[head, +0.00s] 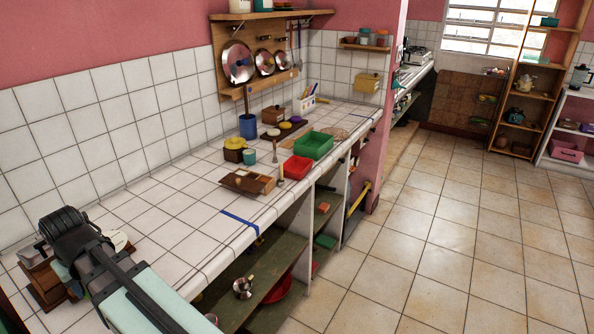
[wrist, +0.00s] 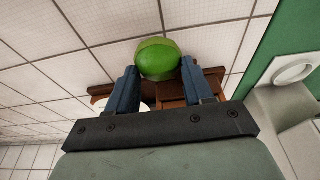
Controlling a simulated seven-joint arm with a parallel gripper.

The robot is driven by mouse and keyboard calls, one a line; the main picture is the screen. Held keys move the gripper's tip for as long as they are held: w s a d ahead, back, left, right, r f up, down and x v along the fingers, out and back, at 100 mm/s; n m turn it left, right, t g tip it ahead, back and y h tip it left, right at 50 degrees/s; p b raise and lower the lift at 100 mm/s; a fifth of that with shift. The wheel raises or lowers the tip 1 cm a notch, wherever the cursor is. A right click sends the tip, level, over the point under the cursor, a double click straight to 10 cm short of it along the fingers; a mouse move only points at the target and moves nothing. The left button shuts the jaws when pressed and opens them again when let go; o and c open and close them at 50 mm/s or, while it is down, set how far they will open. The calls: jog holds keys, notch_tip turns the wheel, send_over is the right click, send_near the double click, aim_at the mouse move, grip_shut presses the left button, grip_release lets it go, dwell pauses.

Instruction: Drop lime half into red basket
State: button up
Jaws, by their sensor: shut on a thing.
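The green lime half (wrist: 157,58) is between the two blue-grey fingers of my gripper (wrist: 158,78) in the wrist view. The fingers are shut on its sides, and its rounded green skin shows. The red basket (head: 297,167) is an open rectangular bin on the white tiled counter in the head view, near the counter's front edge. It is well to the right of my arm and does not show in the wrist view. In the head view I cannot make out my fingers or the lime half behind my arm at the lower left.
A green basket (head: 313,145) stands just behind the red one. A yellow-topped pot (head: 234,150) and teal cup (head: 249,156) stand left. The near counter is mostly clear.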

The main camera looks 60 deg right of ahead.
jog(key=w+d, duration=0.2)
jog(key=d, duration=0.3)
jog(key=w+d+r, duration=0.1)
jog(key=w+d, duration=0.1)
jog(key=d, duration=0.4)
jog(key=w+d+r, duration=0.1)
jog(key=w+d, duration=0.2)
jog(key=d, duration=0.3)
jog(key=shift+d, duration=0.2)
jog(key=s+d+r, duration=0.1)
jog(key=d, duration=1.3)
jog(key=s+d+r, duration=0.1)
jog(key=s+d, duration=0.1)
jog(key=d, duration=1.3)
jog(key=s+d+r, duration=0.1)
jog(key=d, duration=1.3)
jog(key=shift+s+d, duration=0.15)
jog(key=shift+s, duration=0.25)
jog(key=s+d+r, duration=0.1)
jog(key=s+d, duration=0.4)
jog(key=d, duration=0.4)
jog(key=s+d, duration=0.6)
jog(key=d, duration=0.3)
send_over(298, 170)
jog(key=shift+d+f, duration=0.2)
jog(key=shift+f, duration=2.7)
